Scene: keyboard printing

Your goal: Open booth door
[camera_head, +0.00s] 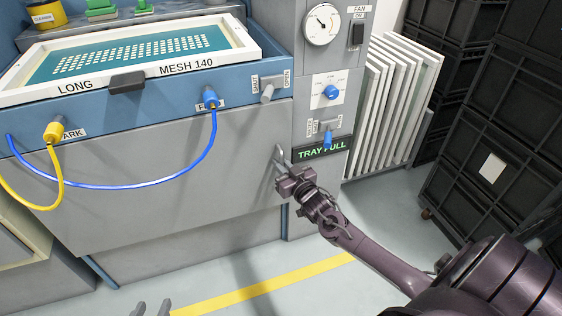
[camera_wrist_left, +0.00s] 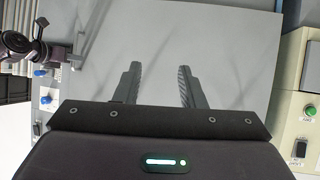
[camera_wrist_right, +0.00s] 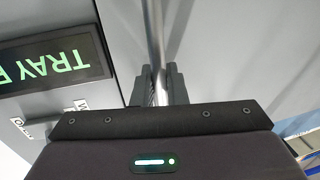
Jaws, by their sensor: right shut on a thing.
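The booth door (camera_head: 140,195) is the large grey panel below the screen frame. It looks flush with the cabinet front, and it also fills much of the left wrist view (camera_wrist_left: 160,35). Its metal bar handle (camera_head: 281,158) is near the right edge. My right gripper (camera_head: 290,178) is shut on this handle; in the right wrist view the bar (camera_wrist_right: 155,35) runs between the closed fingers (camera_wrist_right: 160,85). My left gripper (camera_head: 152,309) shows only its fingertips at the bottom edge. In the left wrist view its fingers (camera_wrist_left: 158,82) are apart and empty, facing the door.
A yellow hose (camera_head: 62,175) and a blue hose (camera_head: 150,187) hang across the door's upper part. A lit "TRAY FULL" sign (camera_head: 322,148) is right of the handle. White frames (camera_head: 400,95) and black crates (camera_head: 485,140) stand at right. Floor with a yellow stripe (camera_head: 265,284) is clear.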

